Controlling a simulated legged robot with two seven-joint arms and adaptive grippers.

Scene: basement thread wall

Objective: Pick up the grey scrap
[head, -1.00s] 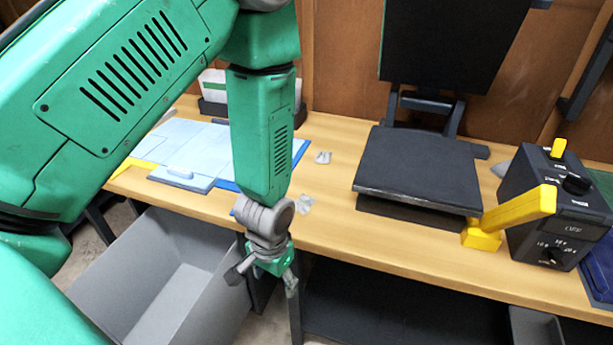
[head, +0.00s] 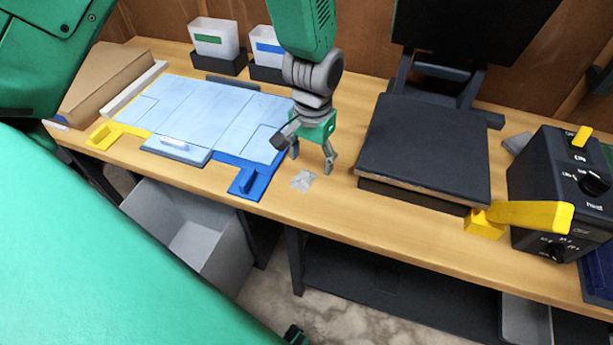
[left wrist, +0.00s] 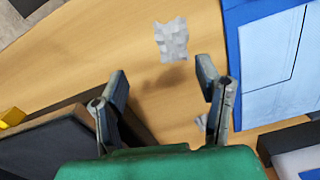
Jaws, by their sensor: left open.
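A crumpled grey scrap (head: 303,180) lies flat on the wooden bench near its front edge, between the blue mat corner and the black press. It also shows in the left wrist view (left wrist: 172,40), beyond the fingertips. The scrap is not between the fingers. My right gripper is not in view.
The black press (head: 425,150) stands close right of the gripper, with a yellow handle (head: 520,214) and a black control box (head: 560,190) beyond. Left lies a light blue board (head: 205,112). A grey bin (head: 190,225) stands below the bench edge (head: 340,232).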

